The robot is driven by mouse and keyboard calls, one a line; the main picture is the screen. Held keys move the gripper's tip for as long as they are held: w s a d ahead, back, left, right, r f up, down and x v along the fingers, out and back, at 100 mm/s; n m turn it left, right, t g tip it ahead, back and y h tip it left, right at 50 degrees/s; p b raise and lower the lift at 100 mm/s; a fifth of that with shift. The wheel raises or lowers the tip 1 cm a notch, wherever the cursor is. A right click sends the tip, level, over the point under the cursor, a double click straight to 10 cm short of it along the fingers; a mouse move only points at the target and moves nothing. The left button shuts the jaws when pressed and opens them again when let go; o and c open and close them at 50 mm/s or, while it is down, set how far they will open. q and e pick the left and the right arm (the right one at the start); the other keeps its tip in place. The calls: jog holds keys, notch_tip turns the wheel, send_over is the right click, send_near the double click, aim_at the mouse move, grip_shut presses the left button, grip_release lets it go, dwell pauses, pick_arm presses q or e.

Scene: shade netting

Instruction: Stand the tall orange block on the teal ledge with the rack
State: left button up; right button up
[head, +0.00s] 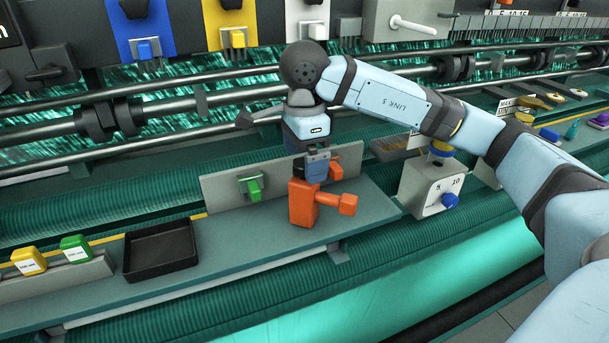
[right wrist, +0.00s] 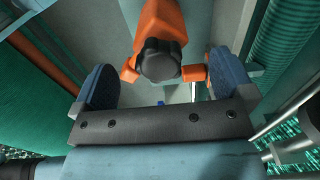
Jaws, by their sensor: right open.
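The tall orange block (head: 302,206) stands upright on the right part of the teal ledge (head: 225,248), with an orange arm and knob sticking out to the right. My right gripper (head: 318,167) is right above it, pointing down. In the right wrist view my right gripper (right wrist: 165,85) is open, with one dark finger on each side of an orange piece (right wrist: 160,22) with a black knob. I cannot tell whether the fingers touch it. A low grey rack (head: 70,288) stands on the ledge's left part. My left gripper is out of view.
An empty black tray (head: 160,252) sits on the ledge right of the rack, which has yellow (head: 29,261) and green (head: 76,248) labelled blocks. A grey upright plate with a green clip (head: 251,187) is behind the orange block. A grey dial box (head: 430,188) stands to its right.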

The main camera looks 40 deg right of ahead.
notch_tip(320, 180, up, 6)
jog(key=shift+f, duration=0.15)
jog(key=shift+r, duration=0.85)
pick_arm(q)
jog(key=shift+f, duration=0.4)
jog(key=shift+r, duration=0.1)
pick_arm(e)
jog(key=shift+f, duration=0.1)
